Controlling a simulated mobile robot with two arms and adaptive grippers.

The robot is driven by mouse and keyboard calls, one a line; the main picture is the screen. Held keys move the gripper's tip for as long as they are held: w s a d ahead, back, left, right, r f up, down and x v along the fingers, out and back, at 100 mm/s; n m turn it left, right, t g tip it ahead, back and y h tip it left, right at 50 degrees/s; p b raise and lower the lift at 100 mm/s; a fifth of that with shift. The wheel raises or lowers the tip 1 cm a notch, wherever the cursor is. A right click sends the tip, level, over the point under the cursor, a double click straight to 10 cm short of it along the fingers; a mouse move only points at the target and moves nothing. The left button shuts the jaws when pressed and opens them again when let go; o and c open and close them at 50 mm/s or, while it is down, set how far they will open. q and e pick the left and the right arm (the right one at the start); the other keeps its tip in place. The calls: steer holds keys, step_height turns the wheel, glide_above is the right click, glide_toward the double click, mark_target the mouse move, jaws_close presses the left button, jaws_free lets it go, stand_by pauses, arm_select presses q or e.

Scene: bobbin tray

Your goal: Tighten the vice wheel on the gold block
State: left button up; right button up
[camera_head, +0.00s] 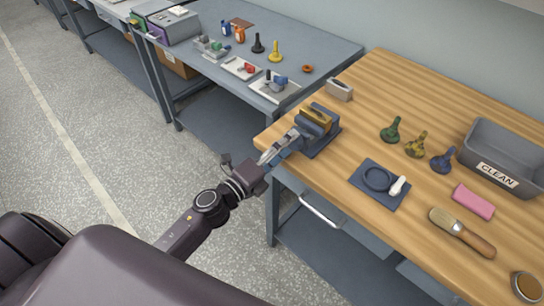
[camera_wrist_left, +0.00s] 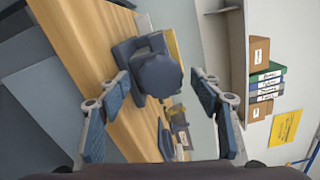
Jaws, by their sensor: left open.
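The blue-grey vice (camera_head: 322,145) stands at the near left corner of the wooden bench, with the gold block (camera_head: 316,116) at its top between the jaws. A strip of the gold block (camera_wrist_left: 172,44) also shows in the left wrist view behind the vice. The dark, many-sided vice wheel (camera_wrist_left: 160,75) faces the left wrist camera. My left gripper (camera_head: 283,148) is at the wheel's side of the vice. Its fingers are open, one on each side of the wheel, with gaps visible. In the head view the gripper partly hides the wheel. My right gripper is not in view.
The wooden bench (camera_head: 375,95) holds a small metal block (camera_head: 339,90), several knobbed tools, a blue mat (camera_head: 366,194), a pink block (camera_head: 473,201), a brush (camera_head: 462,232) and a grey CLEAN bin (camera_head: 471,154). A grey table (camera_head: 330,45) with more parts stands behind.

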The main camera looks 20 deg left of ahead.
arm_select(q)
steer(key=v, duration=1.1)
